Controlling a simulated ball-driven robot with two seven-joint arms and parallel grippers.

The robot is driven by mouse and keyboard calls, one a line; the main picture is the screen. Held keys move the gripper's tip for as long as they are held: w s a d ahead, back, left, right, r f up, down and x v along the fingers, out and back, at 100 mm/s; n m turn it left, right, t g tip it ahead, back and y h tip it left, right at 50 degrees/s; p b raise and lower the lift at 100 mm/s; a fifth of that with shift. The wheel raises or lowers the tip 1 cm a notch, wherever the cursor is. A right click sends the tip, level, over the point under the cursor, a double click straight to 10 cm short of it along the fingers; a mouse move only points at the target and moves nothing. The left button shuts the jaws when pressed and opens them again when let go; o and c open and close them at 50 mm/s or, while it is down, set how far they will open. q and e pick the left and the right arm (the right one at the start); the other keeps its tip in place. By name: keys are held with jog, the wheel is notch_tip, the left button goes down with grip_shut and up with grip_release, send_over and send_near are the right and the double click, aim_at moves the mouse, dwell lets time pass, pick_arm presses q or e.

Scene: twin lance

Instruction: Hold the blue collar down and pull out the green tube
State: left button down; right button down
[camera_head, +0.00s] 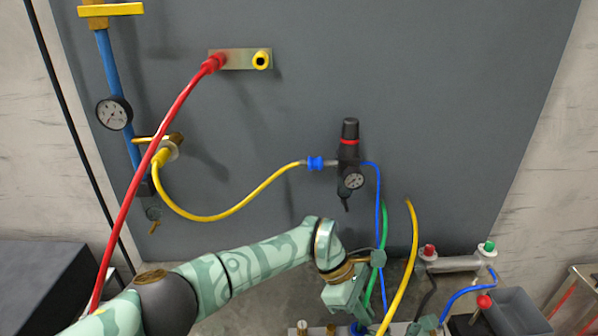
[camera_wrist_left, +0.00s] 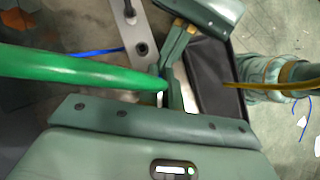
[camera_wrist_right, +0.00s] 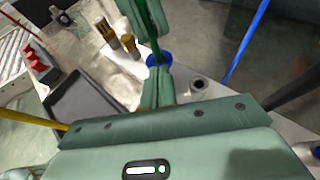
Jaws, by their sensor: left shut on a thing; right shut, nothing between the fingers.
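The green tube (camera_head: 384,238) hangs beside the panel in the head view and runs down to my left gripper (camera_head: 364,308). In the left wrist view the green tube (camera_wrist_left: 80,68) runs into the fingers of my left gripper (camera_wrist_left: 174,80), which is shut on it. The blue collar (camera_wrist_right: 160,59) shows in the right wrist view, around the tube's lower end. My right gripper (camera_wrist_right: 157,76) is shut and empty, its fingertips at the collar's near edge; whether they press on it I cannot tell. The collar is partly hidden at the bottom of the head view (camera_head: 358,329).
A yellow tube (camera_head: 412,250) hangs right of the green one, and a thin blue tube (camera_head: 378,200) hangs behind. Brass fittings (camera_wrist_right: 118,36) stand near the collar. A dark tray (camera_wrist_right: 82,104) lies to the left in the right wrist view. A red hose (camera_head: 150,165) crosses the left.

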pick_arm(q)
jog(key=shift+r, duration=0.2)
dwell(0.3)
jog(key=shift+r, duration=2.3)
pick_arm(e)
jog(key=s+d+r, duration=0.3)
jog(key=r, duration=0.1)
jog(key=shift+d, duration=0.2)
